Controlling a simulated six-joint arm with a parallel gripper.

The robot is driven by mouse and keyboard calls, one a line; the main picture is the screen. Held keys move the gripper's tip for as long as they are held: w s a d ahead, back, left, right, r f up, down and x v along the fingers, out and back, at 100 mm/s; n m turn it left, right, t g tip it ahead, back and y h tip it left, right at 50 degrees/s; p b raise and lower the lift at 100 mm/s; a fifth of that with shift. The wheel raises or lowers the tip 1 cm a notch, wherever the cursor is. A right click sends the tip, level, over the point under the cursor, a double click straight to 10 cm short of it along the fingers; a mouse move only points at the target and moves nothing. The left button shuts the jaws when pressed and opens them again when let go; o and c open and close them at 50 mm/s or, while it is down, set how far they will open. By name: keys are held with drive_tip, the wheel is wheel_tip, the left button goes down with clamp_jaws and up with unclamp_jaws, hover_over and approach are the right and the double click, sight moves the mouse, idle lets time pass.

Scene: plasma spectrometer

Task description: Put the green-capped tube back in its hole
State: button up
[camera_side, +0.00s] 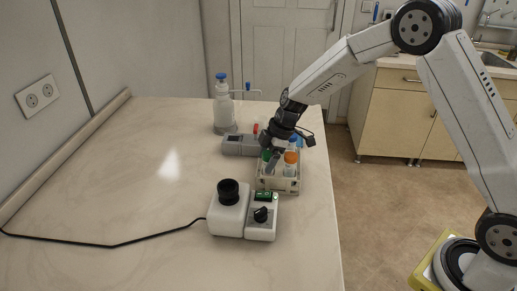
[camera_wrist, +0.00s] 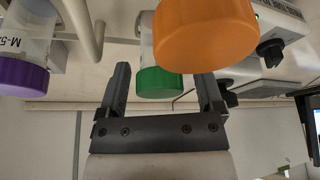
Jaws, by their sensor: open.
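The green-capped tube (camera_side: 266,155) is upright at the left side of the pale rack (camera_side: 270,184), partly hidden by my gripper. I cannot tell how its lower end sits. In the wrist view its green cap (camera_wrist: 160,84) shows between my two fingers, with the clear body above it in the picture. My gripper (camera_wrist: 163,80) is open, with a finger on each side of the cap and gaps showing. In the side view my gripper (camera_side: 272,164) reaches down over the rack beside the cap.
An orange-capped tube (camera_side: 291,158) stands close by in the rack; its cap (camera_wrist: 206,34) looms large in the wrist view. A blue cap (camera_side: 296,140) is behind. A purple-capped tube (camera_wrist: 22,76) is at left. A grey device (camera_side: 240,145) and white instrument (camera_side: 228,212) stand nearby.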

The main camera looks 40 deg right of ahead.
drive_tip(key=v, duration=1.1)
drive_tip(key=shift+r, duration=0.35)
drive_tip(key=shift+d, duration=0.15)
drive_tip(key=s+f+m+h, duration=0.2)
drive_tip(key=s+m, duration=0.4)
drive_tip(key=s, duration=0.4)
drive_tip(key=s+f+m+h, duration=0.2)
drive_tip(key=s+f+m, duration=0.2)
drive_tip(key=s+m, duration=0.3)
drive_tip(key=s, duration=0.4)
drive_tip(key=shift+d+f+t, duration=0.25)
drive_tip(key=shift+f+t, duration=0.05)
drive_tip(key=shift+t, duration=0.1)
